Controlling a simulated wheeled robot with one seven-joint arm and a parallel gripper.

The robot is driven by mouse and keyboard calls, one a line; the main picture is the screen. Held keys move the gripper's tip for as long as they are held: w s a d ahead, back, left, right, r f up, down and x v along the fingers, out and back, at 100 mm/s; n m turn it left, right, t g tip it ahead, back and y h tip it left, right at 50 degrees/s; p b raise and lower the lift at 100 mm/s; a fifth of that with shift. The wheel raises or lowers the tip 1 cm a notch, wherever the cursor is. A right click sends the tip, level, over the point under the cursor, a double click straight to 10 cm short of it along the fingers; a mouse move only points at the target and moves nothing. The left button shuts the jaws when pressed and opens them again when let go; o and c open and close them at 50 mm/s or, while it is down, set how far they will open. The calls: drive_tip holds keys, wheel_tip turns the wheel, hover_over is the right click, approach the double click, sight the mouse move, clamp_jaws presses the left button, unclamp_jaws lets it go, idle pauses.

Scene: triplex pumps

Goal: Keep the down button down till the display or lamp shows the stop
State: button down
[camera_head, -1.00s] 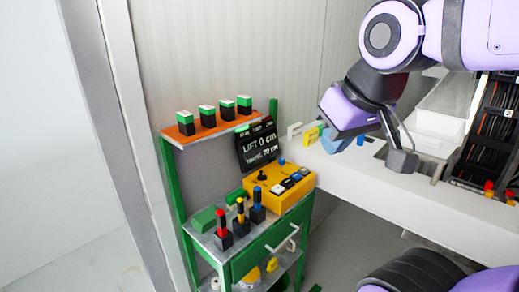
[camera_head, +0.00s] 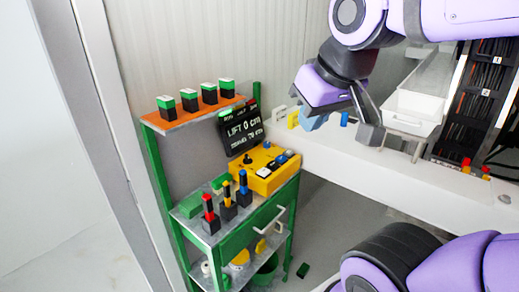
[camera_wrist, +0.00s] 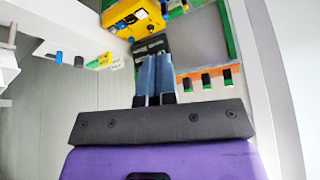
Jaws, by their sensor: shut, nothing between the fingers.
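The yellow control box (camera_head: 262,176) stands on the green cart, with a black joystick (camera_head: 247,159) and a row of white, dark and blue buttons. I cannot read which button is down. Behind it the dark display (camera_head: 240,129) reads "LIFT 0 CM" and "TRAVEL 70 CM"; its small top line is unreadable. My gripper (camera_head: 303,123) is shut and empty, above and right of the box, apart from it. In the wrist view the blue-grey fingers (camera_wrist: 155,60) lie together, pointing toward the display, with the yellow box (camera_wrist: 122,12) beyond.
Several green-topped blocks (camera_head: 209,93) stand on the orange upper shelf (camera_head: 180,121). Red, yellow and blue-handled tools (camera_head: 228,193) stand on the cart's lower top. A white bench (camera_head: 400,165) with small fittings and a white tray (camera_head: 414,108) lies right of the box.

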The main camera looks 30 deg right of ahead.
drive_tip(key=w+d+f+m+h, duration=0.1)
drive_tip(key=w+f+m, duration=0.15)
drive_tip(key=w, duration=0.75)
drive_tip(key=m+t, duration=0.4)
drive_tip(key=m, duration=0.3)
hover_over(274, 164)
wheel_tip(274, 164, down, 20)
drive_tip(key=shift+r, duration=0.25)
drive_tip(key=shift+w+d, duration=0.1)
drive_tip(key=shift+f, duration=4.4)
drive_tip(key=shift+f, duration=0.15)
drive_tip(key=shift+f, duration=0.25)
